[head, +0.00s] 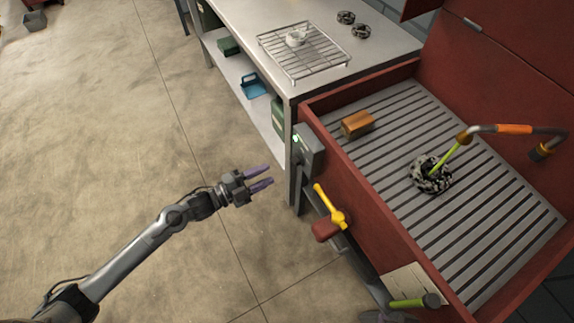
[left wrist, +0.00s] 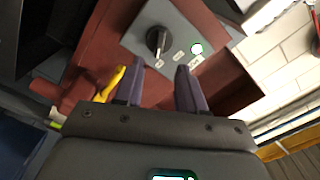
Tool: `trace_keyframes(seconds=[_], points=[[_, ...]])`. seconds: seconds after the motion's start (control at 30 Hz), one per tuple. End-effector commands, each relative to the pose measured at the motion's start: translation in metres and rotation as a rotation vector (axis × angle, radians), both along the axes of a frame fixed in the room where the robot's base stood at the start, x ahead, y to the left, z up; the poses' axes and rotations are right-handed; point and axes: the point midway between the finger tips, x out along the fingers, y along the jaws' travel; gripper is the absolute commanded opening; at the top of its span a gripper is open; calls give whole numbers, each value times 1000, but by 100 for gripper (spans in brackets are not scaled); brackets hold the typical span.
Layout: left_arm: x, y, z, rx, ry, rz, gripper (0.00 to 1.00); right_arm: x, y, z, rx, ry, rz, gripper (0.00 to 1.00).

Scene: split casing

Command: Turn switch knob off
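The switch box (head: 309,150) is a grey box on the left outer wall of the red casing, with a small lit green light. In the left wrist view the switch box (left wrist: 180,35) shows a dark round knob (left wrist: 158,40) with a lighter pointer, small white labels, and the lit green light (left wrist: 196,48). The labels are too small to read. My left gripper (head: 271,177) has purple fingers, open and empty, pointing toward the box and apart from it. In the left wrist view the gripper (left wrist: 160,68) has the knob ahead, between its fingertip directions. My right gripper is not visible.
A yellow handle (head: 328,205) sticks out from the casing below the box. The casing's slatted grate (head: 470,210) holds a brown block (head: 357,123) and a black-and-white lump (head: 430,174). A metal table (head: 240,20) with a wire rack stands behind.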

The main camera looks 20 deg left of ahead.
Motion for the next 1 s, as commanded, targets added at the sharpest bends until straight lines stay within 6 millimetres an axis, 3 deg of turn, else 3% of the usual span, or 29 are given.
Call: trace_keyframes(seconds=[0.3,0.5,0.97,1.0], points=[[42,-32,-1,-2,-1,1,39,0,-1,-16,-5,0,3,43],[59,-46,-1,-1,1,0,39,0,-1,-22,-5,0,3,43],[66,-52,0,0,2,0,39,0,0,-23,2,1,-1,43],[66,-52,0,0,2,0,35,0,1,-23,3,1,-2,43]])
